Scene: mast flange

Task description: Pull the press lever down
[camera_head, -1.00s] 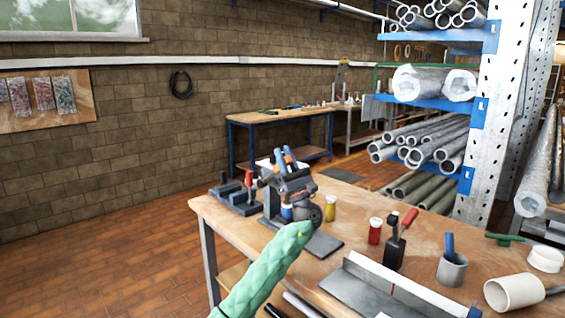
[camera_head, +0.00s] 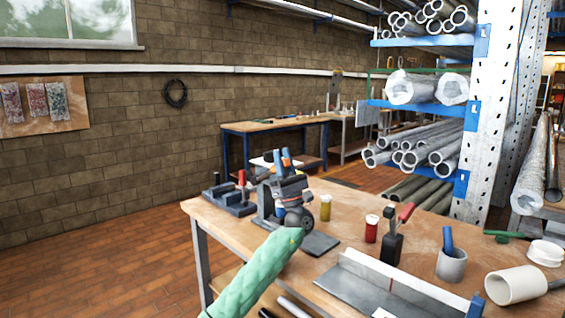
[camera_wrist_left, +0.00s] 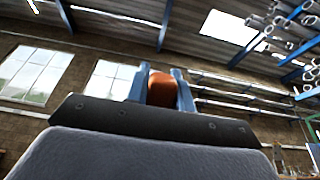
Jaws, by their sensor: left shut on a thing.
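My left gripper (camera_head: 280,158) is at the far left part of the workbench, its arm coming in with a green sleeve. Its blue fingers point up and also show in the left wrist view (camera_wrist_left: 163,88). They are shut on an orange-red handle (camera_wrist_left: 161,90), which appears to be the press lever's grip. The dark press stand (camera_head: 264,203) is beside and behind the gripper. The gripper hides most of the lever and part of the press. My right gripper is not in view.
On the workbench (camera_head: 330,262), a yellow jar (camera_head: 325,207), a red jar (camera_head: 371,228) and a red-handled clamp (camera_head: 391,247) stand to the right. A dark fixture with a red handle (camera_head: 240,200) is at left. A grey angled fixture (camera_head: 385,285) lies in front.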

